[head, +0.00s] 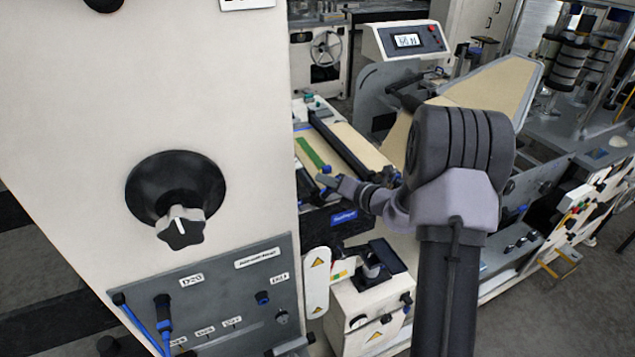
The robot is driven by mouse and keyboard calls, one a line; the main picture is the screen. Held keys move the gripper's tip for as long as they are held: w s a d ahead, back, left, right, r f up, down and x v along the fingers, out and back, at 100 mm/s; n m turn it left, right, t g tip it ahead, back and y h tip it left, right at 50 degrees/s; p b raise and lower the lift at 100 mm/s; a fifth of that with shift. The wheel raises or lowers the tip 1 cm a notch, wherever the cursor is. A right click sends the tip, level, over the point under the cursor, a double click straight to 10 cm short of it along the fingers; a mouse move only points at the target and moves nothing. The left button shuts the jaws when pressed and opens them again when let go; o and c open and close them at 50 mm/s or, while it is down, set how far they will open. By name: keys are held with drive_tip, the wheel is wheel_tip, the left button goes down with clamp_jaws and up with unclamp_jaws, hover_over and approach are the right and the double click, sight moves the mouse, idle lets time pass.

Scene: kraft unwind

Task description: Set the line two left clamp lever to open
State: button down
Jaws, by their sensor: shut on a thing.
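My arm reaches in from the lower right, and my gripper (324,178) is at its left end, over the near edge of the unwind table. It is shut on a small lever with a blue part (326,169), which looks like the line two left clamp lever. The fingers hide most of the lever, so its angle cannot be made out. A green strip (311,153) lies on the tan kraft web just beyond the fingertips.
A console with a display (407,41) stands behind.

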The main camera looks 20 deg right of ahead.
drive_tip(key=n+b, duration=0.1)
drive_tip(key=a+n+h, duration=0.1)
drive_tip(key=shift+a+r+n+b, duration=0.2)
drive_tip(key=shift+r+n+b, duration=0.1)
drive_tip(key=shift+r+b, duration=0.05)
drive_tip(key=shift+a+r+n+g+h+b, duration=0.3)
drive_tip(key=shift+a+n+h+b, duration=0.35)
drive_tip(key=shift+n+h+b, duration=0.7)
drive_tip(key=shift+y+b, duration=0.35)
drive_tip(key=shift+b, duration=0.05)
drive_tip(key=c, duration=1.6)
unclamp_jaws()
drive_tip(key=shift+a, duration=0.1)
drive_tip(key=shift+r, duration=0.1)
drive_tip(key=p+v, duration=0.3)
drive_tip(key=v, duration=1.4)
drive_tip(key=shift+s, duration=0.2)
